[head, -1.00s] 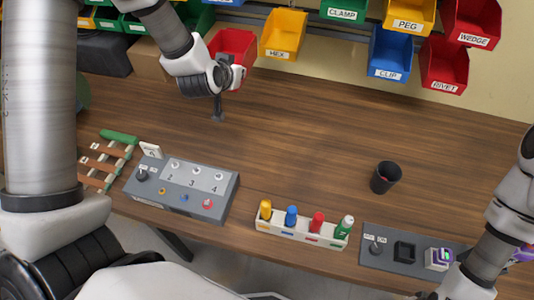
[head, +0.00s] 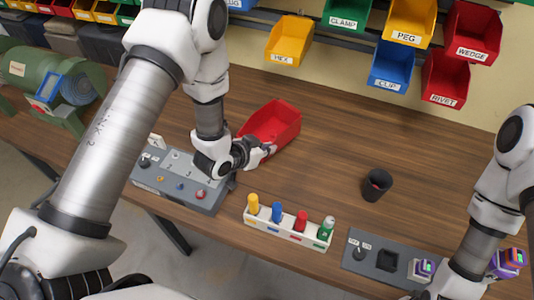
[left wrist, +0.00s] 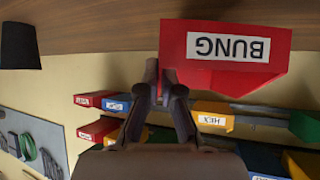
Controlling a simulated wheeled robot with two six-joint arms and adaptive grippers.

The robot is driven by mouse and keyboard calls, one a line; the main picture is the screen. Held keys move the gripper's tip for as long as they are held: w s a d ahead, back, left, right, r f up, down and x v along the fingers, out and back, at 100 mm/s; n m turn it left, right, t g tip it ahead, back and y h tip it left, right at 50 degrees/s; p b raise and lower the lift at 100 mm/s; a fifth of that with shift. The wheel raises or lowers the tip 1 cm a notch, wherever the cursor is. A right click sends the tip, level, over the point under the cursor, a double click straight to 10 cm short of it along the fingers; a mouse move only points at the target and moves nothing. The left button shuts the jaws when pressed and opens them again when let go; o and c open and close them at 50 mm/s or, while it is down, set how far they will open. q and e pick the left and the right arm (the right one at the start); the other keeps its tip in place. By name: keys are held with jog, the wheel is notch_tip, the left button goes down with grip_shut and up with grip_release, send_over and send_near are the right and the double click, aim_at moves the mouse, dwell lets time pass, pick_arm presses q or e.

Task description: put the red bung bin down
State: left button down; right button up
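The red bung bin (head: 272,121) is over the middle-left of the table in the head view, tilted in the picture, its open top showing. Its BUNG label (left wrist: 228,47) reads upside down in the left wrist view. My left gripper (head: 268,150) is at the bin's near side, and its fingers (left wrist: 161,84) close on a red edge of the bin. The bin is at or just above the tabletop; I cannot tell if it touches. My right arm (head: 475,255) comes down at the right; its fingers are out of the picture.
A grey switch panel (head: 178,185) lies left of the bin. A black cup (head: 376,185) stands to the right. Hanging bins (head: 289,40) line the back wall. Wood right of the bin is clear.

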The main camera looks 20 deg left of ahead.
aim_at(267, 159)
pick_arm(q)
notch_tip(267, 159, down, 4)
jog(key=shift+s+d+p, duration=0.1)
jog(key=shift+s+p, duration=0.05)
jog(key=shift+p, duration=0.25)
jog(key=shift+f, duration=0.25)
jog(key=shift+f, duration=0.15)
jog(key=c, duration=1.3)
grip_release()
jog(key=shift+r, duration=0.4)
jog(key=p+v, duration=0.6)
jog(key=v, duration=0.5)
jog(key=shift+s+a, duration=0.25)
jog(key=shift+s, duration=0.1)
